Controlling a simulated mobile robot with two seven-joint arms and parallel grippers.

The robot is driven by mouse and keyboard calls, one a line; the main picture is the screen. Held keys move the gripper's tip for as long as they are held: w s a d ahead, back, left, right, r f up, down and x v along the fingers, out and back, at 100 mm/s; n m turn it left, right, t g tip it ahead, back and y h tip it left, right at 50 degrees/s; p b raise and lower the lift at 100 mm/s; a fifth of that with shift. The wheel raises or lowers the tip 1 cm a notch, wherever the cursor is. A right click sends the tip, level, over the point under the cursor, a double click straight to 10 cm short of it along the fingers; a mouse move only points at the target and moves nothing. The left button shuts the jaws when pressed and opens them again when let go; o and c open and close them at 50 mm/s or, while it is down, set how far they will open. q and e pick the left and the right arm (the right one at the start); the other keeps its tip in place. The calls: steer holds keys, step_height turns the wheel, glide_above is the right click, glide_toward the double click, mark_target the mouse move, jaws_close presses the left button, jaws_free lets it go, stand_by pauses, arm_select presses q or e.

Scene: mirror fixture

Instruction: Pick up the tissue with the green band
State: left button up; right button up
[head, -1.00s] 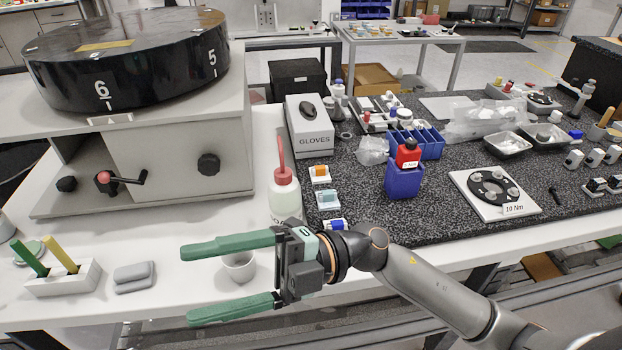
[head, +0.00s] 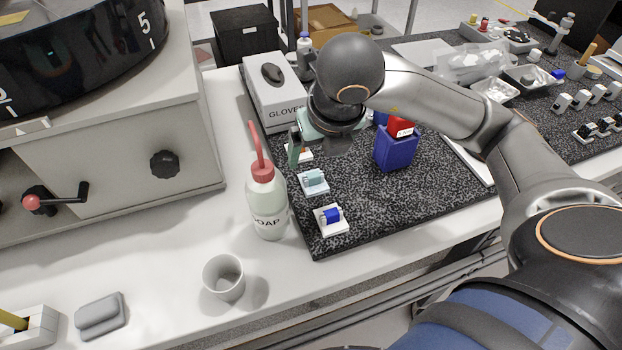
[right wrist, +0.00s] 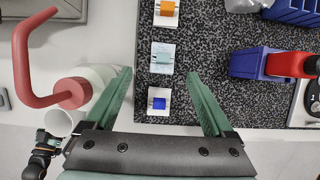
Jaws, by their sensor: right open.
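The tissue with the green band (head: 313,182) is a small white square piece with a pale teal-green band. It lies on the speckled dark mat, between one with an orange band (head: 302,153) and one with a blue band (head: 331,219). In the right wrist view the green-banded tissue (right wrist: 163,57) shows near the line between my open right fingertips (right wrist: 158,74), apart from both fingers. In the head view my right gripper is above the mat, just behind the green-banded tissue; one green finger shows and the other is hidden. My left gripper is not in view.
A soap bottle (head: 267,207) with a red spout stands close to the left of the tissues. A blue bin (head: 396,149) with a red-capped item is to the right. A glove box (head: 279,96) is behind, and a white cup (head: 223,278) stands in front left.

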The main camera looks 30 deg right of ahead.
mark_target(314, 175)
steer(key=x, duration=0.4)
steer(key=shift+s+d+p+x, duration=0.1)
steer(key=shift+s+p+x, duration=0.05)
steer(key=shift+x, duration=1.2)
steer(key=shift+s+d+p+x, duration=0.1)
steer(key=shift+p+x, duration=0.05)
steer(key=shift+x, duration=1.2)
steer(key=shift+c, duration=0.2)
jaws_close()
